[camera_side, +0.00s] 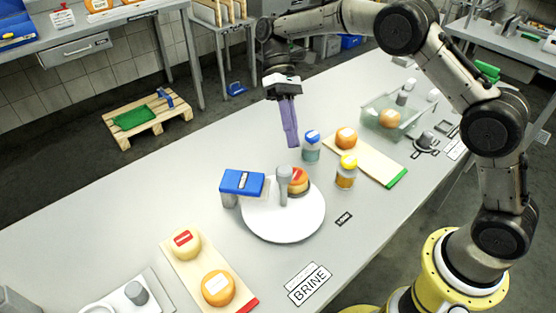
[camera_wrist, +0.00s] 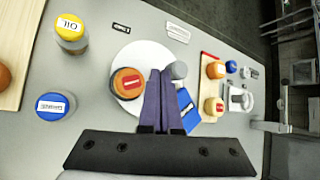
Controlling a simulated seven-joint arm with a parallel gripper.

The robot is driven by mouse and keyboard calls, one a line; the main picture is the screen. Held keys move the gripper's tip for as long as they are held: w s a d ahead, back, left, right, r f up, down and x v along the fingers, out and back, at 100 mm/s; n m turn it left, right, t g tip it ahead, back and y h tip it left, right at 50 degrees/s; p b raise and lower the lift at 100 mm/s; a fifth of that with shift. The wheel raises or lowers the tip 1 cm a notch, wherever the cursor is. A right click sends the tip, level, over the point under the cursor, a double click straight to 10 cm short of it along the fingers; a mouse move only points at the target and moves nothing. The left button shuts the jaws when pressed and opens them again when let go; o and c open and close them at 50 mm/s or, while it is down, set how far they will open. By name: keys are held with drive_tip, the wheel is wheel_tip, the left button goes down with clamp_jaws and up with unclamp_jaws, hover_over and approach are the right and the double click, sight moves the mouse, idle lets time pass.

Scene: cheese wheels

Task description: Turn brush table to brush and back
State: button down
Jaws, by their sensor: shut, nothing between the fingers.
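The brush table is a white round turntable (camera_side: 290,226) in the middle of the bench. It also shows in the wrist view (camera_wrist: 128,112). An orange cheese wheel with a red label (camera_side: 299,180) sits on it toward the back. A grey upright post (camera_side: 284,186) stands in front of the cheese in the side view; its round top shows in the wrist view (camera_wrist: 179,70). The blue brush block (camera_side: 242,182) stands at the table's left edge on a grey support. My gripper (camera_side: 293,144), with purple fingers, is shut and empty, in the air above the turntable area, apart from everything.
A blue-lidded jar (camera_side: 312,147) and a yellow-lidded jar (camera_side: 346,173) stand right of the turntable. A green-ended board (camera_side: 370,165) with one cheese and a clear tank (camera_side: 378,118) lie beyond. A red-ended board (camera_side: 195,270) with two cheeses is front left.

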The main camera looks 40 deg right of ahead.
drive_tip(key=w+d+n+t+h, duration=0.2)
drive_tip(key=w+t+h, duration=0.25)
drive_tip(key=w, duration=0.65)
drive_tip(key=shift+g+h, duration=0.25)
drive_tip(key=shift+h, duration=0.4)
drive_tip(key=f, duration=0.4)
drive_tip(key=s+a+f, duration=0.1)
drive_tip(key=f, duration=0.3)
drive_tip(key=a+f, duration=0.1)
drive_tip(key=f, duration=0.3)
drive_tip(key=shift+s+a+f, duration=0.2)
drive_tip(key=shift+s+a, duration=0.05)
drive_tip(key=shift+s, duration=0.1)
drive_tip(key=shift+s+d+f, duration=0.1)
drive_tip(key=shift+s+d, duration=0.2)
drive_tip(key=shift+s, duration=0.35)
drive_tip(key=shift+s+d, duration=0.25)
drive_tip(key=shift+s, duration=0.35)
drive_tip(key=shift+s+d, duration=0.25)
drive_tip(key=shift+s, duration=0.4)
drive_tip(key=s+d+m, duration=0.1)
drive_tip(key=s+d+m+y, duration=0.1)
drive_tip(key=m, duration=0.1)
drive_tip(key=s+d+m+y, duration=0.1)
drive_tip(key=shift+s+d+m, duration=0.15)
drive_tip(key=shift+s+m, duration=0.15)
drive_tip(key=shift+w, duration=0.1)
